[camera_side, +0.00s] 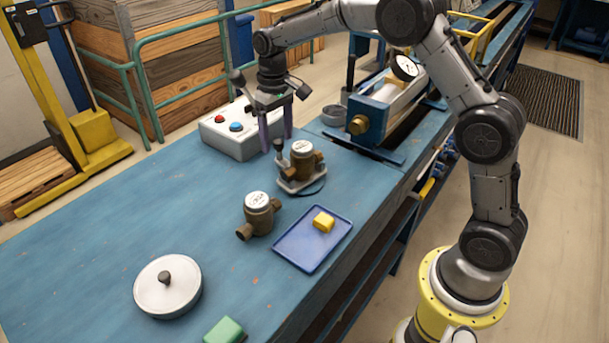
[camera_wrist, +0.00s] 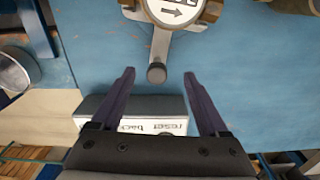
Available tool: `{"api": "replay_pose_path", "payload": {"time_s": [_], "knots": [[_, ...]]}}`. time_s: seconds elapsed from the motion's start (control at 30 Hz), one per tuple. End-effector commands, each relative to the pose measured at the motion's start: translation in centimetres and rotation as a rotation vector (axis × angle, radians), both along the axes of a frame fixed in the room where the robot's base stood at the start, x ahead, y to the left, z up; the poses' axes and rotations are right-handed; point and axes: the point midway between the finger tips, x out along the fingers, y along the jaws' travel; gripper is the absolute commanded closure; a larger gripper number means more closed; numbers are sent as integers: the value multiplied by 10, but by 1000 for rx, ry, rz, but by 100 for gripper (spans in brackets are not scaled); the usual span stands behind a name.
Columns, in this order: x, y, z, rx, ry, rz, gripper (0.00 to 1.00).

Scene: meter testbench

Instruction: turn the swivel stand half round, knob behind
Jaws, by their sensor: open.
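The swivel stand (camera_side: 290,186) is a grey plate on a dark round base, on the blue bench. A brass meter with a white dial (camera_side: 302,155) sits upright on it. The stand's dark knob (camera_side: 279,144) is on the side facing the button box; in the wrist view the knob (camera_wrist: 156,73) ends a grey arm (camera_wrist: 161,45). My gripper (camera_side: 276,142) points down with its purple fingers apart and empty. In the wrist view the fingertips (camera_wrist: 158,75) lie on either side of the knob, with a gap each side. I cannot tell their exact height against it.
Close behind the gripper stands a button box (camera_side: 238,145) with red and blue buttons. A blue test rig (camera_side: 372,120) is at right. A second meter (camera_side: 258,213), blue tray (camera_side: 290,258) with yellow block (camera_side: 323,221), round lid (camera_side: 168,292) and green block (camera_side: 224,331) lie nearer. The bench's left is clear.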

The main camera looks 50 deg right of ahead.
Motion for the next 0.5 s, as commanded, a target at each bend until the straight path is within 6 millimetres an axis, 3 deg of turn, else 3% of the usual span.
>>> {"api": "replay_pose_path", "payload": {"time_s": [0.5], "knots": [[1,11,0,0,0,0,22]]}}
